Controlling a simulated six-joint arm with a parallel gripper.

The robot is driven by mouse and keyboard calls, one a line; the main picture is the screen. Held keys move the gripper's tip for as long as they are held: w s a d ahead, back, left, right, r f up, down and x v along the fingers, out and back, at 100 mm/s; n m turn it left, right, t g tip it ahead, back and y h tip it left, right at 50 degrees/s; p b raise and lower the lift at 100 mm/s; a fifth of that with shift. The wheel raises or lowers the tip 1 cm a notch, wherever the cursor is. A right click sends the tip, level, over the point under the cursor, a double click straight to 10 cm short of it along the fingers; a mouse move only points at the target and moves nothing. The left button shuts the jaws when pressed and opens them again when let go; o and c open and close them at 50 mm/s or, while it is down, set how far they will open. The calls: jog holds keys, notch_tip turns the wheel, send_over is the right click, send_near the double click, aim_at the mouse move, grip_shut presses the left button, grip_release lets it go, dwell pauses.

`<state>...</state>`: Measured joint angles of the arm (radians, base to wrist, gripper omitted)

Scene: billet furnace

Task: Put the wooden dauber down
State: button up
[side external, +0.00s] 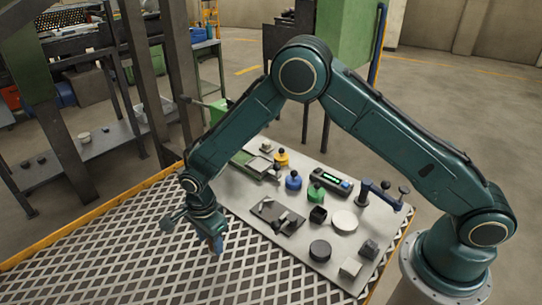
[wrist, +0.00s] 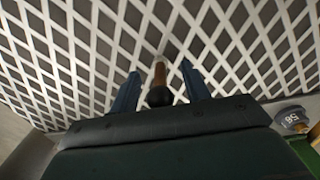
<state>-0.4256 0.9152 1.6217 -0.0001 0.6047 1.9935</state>
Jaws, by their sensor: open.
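The wooden dauber (wrist: 159,76) shows in the wrist view between my gripper's two blue fingers, with a brown wooden shaft and a dark round end towards the palm. My gripper (wrist: 160,69) is open, with a visible gap on each side of the dauber. In the side view my gripper (side external: 217,246) points down over the white lattice grating (side external: 130,250), left of the grey work plate. I cannot make out the dauber there, and whether it touches the grating is unclear.
The grey work plate (side external: 262,238) holds a blue knobbed piece (side external: 293,181), a yellow one (side external: 281,158), a green one (side external: 316,193), a white disc (side external: 344,220), a dark disc (side external: 320,250) and several blocks. The grating left of my gripper is clear.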

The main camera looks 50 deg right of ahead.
jog(key=shift+c, duration=0.2)
grip_shut()
jog(key=shift+r, duration=0.15)
notch_tip(320, 180, up, 20)
dwell(0.9)
dwell(0.5)
